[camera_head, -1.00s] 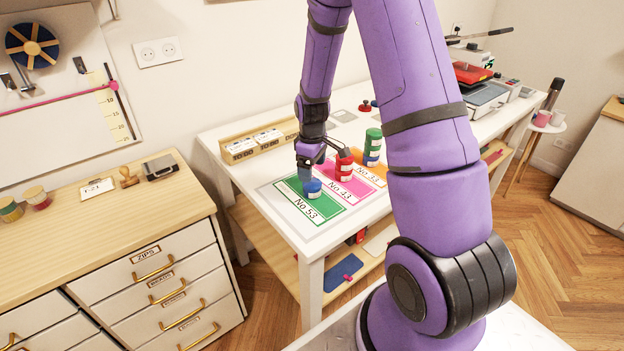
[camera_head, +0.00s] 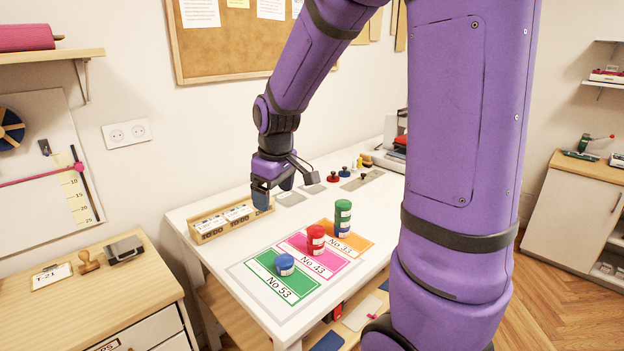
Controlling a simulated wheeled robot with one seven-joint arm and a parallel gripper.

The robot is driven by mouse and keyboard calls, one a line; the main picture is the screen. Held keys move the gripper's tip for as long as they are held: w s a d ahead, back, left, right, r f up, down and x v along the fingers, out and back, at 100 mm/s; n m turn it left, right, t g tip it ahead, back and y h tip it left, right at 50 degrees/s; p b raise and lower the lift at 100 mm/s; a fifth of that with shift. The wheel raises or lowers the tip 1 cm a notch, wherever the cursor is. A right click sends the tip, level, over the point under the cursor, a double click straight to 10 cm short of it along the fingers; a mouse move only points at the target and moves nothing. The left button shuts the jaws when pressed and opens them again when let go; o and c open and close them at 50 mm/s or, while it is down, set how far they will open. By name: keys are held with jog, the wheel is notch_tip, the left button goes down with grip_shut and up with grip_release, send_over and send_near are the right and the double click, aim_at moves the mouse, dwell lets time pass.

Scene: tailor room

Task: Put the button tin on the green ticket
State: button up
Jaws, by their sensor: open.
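A green ticket (camera_head: 297,293) marked "No 53" lies at the front left of the ticket row on the white table. A short blue tin (camera_head: 284,264) stands upright on the green ticket, near its upper edge. I cannot read whether its label says buttons. My gripper (camera_head: 273,201) is open and empty, pointing down, raised above the table. In the picture it is up and left of the blue tin, clear of it, and overlaps the end of a wooden ticket box.
The wooden box (camera_head: 209,236) holds white cards at the table's back left. Stamps (camera_head: 333,177) stand farther back.

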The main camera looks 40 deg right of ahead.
jog(key=s+a+r+m+t, duration=0.1)
jog(key=s+a+r, duration=0.1)
jog(key=s+r, duration=0.2)
jog(key=s+a+r+m+t, duration=0.1)
jog(key=s+r, duration=0.3)
jog(key=s, duration=0.5)
jog(key=s+a+r+m+t, duration=0.1)
jog(key=s+a+r, duration=0.3)
jog(key=s, duration=0.3)
jog(key=shift+s+r+m, duration=0.2)
jog(key=shift+s+m, duration=0.05)
jog(key=shift+m, duration=0.05)
